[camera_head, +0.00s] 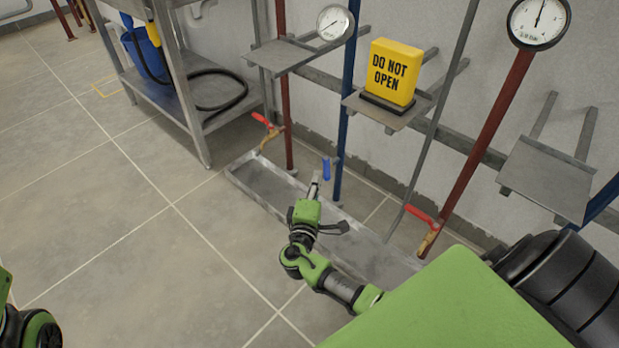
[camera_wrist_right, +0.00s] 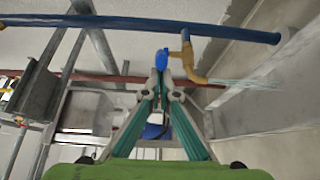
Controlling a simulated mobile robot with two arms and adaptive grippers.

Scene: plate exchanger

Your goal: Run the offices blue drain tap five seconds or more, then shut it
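The blue tap handle (camera_head: 326,169) sits low on a blue pipe (camera_head: 345,105), above a long metal drain trough (camera_head: 262,195). In the right wrist view the blue handle (camera_wrist_right: 163,58) sits on a brass tap body (camera_wrist_right: 188,62). Pale thin streaks (camera_wrist_right: 245,82) that look like running water leave its spout. My right gripper (camera_head: 314,188) is just in front of the handle. In the wrist view its fingertips (camera_wrist_right: 161,78) are close together, next to the handle; I cannot tell if they touch it. My left gripper is out of view.
Red-handled taps (camera_head: 262,119) and (camera_head: 421,216) stand on either side. A yellow "DO NOT OPEN" sign (camera_head: 396,72) stands on a small shelf. Gauges (camera_head: 335,22) and (camera_head: 539,22) top the pipes. A metal bench (camera_head: 190,85) is at left; the tiled floor (camera_head: 130,220) is clear.

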